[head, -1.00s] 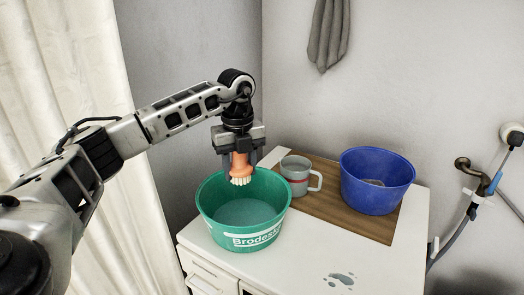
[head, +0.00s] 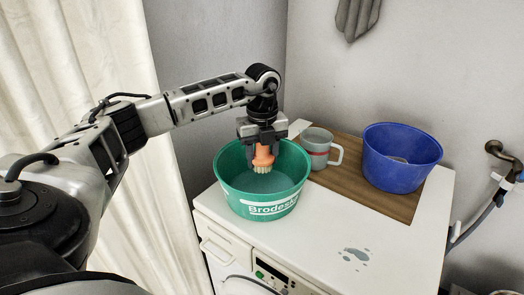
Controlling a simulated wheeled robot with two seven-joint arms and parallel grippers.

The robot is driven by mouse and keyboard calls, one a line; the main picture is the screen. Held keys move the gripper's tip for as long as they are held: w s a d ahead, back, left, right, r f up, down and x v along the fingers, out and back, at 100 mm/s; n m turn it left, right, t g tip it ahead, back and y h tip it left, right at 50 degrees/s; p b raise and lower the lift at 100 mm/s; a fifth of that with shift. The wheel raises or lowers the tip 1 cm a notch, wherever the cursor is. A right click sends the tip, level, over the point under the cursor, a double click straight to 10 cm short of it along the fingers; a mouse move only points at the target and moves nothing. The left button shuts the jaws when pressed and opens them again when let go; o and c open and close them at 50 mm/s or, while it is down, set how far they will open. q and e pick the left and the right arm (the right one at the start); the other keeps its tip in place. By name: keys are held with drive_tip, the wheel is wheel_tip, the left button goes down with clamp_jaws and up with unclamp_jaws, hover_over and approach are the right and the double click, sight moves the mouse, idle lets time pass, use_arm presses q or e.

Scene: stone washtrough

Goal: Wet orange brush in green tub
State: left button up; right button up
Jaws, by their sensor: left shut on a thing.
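The green tub (head: 232,200) with white lettering stands on the white worktop, with pale liquid in its bottom. My left gripper (head: 263,146) points down over the tub, shut on the orange brush (head: 264,156). The brush hangs upright with its pale bristles down, overlapping the inside of the tub in the view. The bristles seem to be at or below rim height; I cannot tell whether they touch the liquid. My right gripper does not show.
A grey mug (head: 317,147) with a red band and a blue tub (head: 401,168) stand on a brown board (head: 362,202) to the right. A puddle (head: 356,254) lies on the white worktop (head: 310,237). A grey cloth (head: 357,18) hangs on the wall.

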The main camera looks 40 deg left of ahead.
use_arm(q)
wheel_tip(320, 180, down, 2)
drive_tip(key=shift+f+b, duration=0.15)
drive_tip(key=shift+b, duration=0.55)
wheel_tip(320, 180, down, 4)
drive_tip(key=b, duration=0.3)
drive_tip(key=shift+f, duration=0.1)
drive_tip(key=shift+f+b, duration=0.7)
drive_tip(key=shift+f, duration=0.45)
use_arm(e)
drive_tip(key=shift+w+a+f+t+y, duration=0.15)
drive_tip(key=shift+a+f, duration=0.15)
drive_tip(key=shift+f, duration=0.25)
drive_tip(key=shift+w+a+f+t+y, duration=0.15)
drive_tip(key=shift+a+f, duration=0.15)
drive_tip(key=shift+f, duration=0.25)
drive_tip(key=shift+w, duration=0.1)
use_arm(q)
drive_tip(key=shift+r, duration=0.1)
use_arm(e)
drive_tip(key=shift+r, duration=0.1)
